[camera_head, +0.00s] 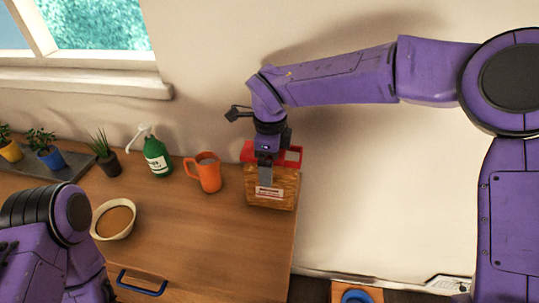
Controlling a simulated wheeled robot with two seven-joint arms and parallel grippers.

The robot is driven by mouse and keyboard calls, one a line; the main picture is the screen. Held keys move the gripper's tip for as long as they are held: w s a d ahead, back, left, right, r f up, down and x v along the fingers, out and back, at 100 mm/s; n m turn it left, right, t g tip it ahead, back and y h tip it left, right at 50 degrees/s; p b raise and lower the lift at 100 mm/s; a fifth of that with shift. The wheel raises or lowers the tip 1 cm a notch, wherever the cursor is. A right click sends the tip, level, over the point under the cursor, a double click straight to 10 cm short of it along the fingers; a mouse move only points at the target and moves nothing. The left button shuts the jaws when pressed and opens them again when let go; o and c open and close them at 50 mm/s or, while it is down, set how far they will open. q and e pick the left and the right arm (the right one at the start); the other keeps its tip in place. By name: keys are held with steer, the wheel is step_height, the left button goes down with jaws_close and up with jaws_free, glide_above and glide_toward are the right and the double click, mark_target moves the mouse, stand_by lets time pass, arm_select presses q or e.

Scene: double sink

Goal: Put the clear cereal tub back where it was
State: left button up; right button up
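The clear cereal tub (284,187) has a red lid and brown contents, with a red and white label on its front. It is at the right end of the wooden counter, close to the edge. I cannot tell whether its base touches the counter. My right gripper (265,172) points down at the tub from above. One finger lies in front of the tub's near face; the other finger is hidden, so its grip is unclear. My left arm shows at the lower left, but its gripper is out of view.
An orange mug (208,174) stands just left of the tub, with a green bottle (158,158) beyond it. A bowl (113,219) and potted plants (104,155) are farther left. The front middle of the counter (210,240) is clear.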

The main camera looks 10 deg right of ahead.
step_height(320, 180, up, 12)
steer(key=shift+r, duration=0.15)
